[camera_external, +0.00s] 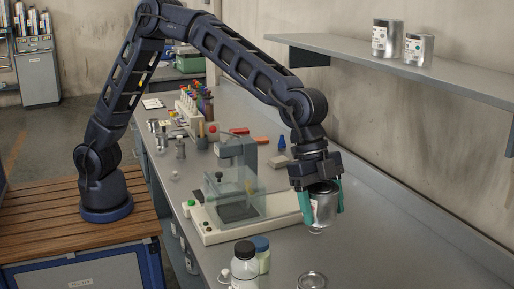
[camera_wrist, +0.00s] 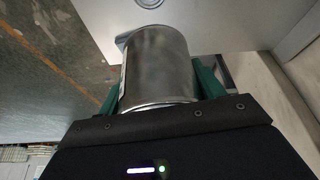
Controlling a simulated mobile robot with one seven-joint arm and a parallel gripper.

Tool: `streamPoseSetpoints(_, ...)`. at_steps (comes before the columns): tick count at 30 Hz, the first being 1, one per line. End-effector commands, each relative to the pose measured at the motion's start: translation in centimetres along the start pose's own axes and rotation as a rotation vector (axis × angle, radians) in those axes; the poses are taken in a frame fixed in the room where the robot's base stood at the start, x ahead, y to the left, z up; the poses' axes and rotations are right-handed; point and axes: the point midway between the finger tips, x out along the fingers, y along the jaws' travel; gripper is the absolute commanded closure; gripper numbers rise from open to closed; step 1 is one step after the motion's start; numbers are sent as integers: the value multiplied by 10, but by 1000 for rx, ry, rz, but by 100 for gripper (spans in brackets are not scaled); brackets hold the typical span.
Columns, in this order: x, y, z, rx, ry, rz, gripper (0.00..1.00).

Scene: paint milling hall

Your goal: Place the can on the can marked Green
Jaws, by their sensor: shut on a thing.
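My gripper (camera_external: 323,207) has teal fingers and is shut on a silver can (camera_external: 324,203) with a pale label, held above the bench at the right of the scale. In the wrist view the can (camera_wrist: 157,65) sits between the green fingers (camera_wrist: 158,88), its metal side toward the camera. Two labelled silver cans stand on the wall shelf: a left one (camera_external: 387,39) and a right one (camera_external: 418,51). The right one shows a small green mark; the left one's mark is too small to read. A round metal top (camera_external: 311,281) shows at the bottom edge.
The grey shelf (camera_external: 440,80) runs along the wall at upper right. A glass-sided scale (camera_external: 240,205) stands left of my gripper. White-bodied bottles (camera_external: 244,268) stand at the front. Small bottles and tools crowd the bench's far end. The bench (camera_external: 400,245) is clear at right.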

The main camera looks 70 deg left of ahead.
Motion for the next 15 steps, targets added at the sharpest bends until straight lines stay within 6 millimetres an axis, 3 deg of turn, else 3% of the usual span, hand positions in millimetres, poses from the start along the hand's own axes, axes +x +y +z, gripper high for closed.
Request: streamPoseSetpoints(15,101,0,42,-3,-1,0,67)
